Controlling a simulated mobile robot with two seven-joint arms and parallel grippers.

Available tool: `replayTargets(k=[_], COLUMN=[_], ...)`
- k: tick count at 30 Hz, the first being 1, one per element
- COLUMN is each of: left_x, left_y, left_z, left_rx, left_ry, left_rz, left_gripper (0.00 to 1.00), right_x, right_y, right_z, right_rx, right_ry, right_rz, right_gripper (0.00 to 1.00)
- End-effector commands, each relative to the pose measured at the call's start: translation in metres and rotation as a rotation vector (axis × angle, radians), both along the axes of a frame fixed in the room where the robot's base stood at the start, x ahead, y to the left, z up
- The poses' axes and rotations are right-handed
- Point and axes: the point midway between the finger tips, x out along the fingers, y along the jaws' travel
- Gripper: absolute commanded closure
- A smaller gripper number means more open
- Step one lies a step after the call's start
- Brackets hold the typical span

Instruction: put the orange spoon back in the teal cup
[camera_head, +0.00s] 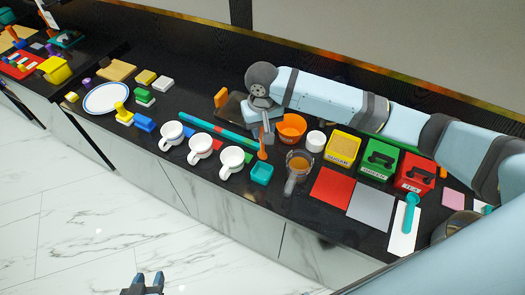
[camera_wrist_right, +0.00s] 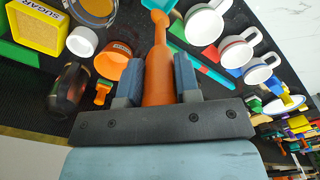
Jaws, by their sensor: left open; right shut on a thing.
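The teal cup (camera_head: 261,173) stands on the dark counter, right of the white cups. The orange spoon (camera_head: 262,147) hangs from my right gripper (camera_head: 263,128), its lower end close above the cup's far side; I cannot tell whether they touch. In the right wrist view, the gripper (camera_wrist_right: 158,85) is shut on the orange spoon (camera_wrist_right: 158,78), one finger on each side. My left gripper (camera_head: 142,284) is open and empty at the bottom of the head view, over the floor.
White cups (camera_head: 231,160) stand left of the teal cup, and a glass of brown liquid (camera_head: 299,163) stands to its right. A yellow sugar box (camera_head: 342,147) stands farther right.

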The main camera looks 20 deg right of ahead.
Motion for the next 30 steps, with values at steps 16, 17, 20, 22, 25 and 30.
replayTargets(k=[16, 17, 20, 22, 25, 30], left_x=[-0.002, -0.002, -0.002, -0.002, -0.002, -0.002], left_y=[0.004, 0.004, 0.004, 0.003, 0.003, 0.003], left_z=[0.001, 0.002, 0.003, 0.003, 0.003, 0.004], left_rx=[0.005, 0.005, 0.005, 0.005, 0.006, 0.004], left_ry=[0.008, 0.008, 0.008, 0.007, 0.007, 0.007], left_rz=[0.006, 0.006, 0.006, 0.006, 0.007, 0.007], left_gripper=[0.57, 0.57, 0.57, 0.57, 0.57, 0.57], right_x=[-0.001, -0.001, 0.000, 0.000, 0.000, 0.000], right_y=[0.000, 0.000, 0.000, 0.000, 0.000, 0.000], right_z=[-0.075, -0.080, -0.094, -0.099, -0.099, -0.100], right_rx=[-0.001, -0.001, -0.001, -0.001, 0.000, 0.000], right_ry=[0.001, 0.001, 0.001, 0.000, -0.001, 0.000], right_rz=[0.001, 0.000, 0.000, 0.000, 0.000, 0.000], right_gripper=[0.93, 0.93, 0.93, 0.93, 0.93, 0.93])
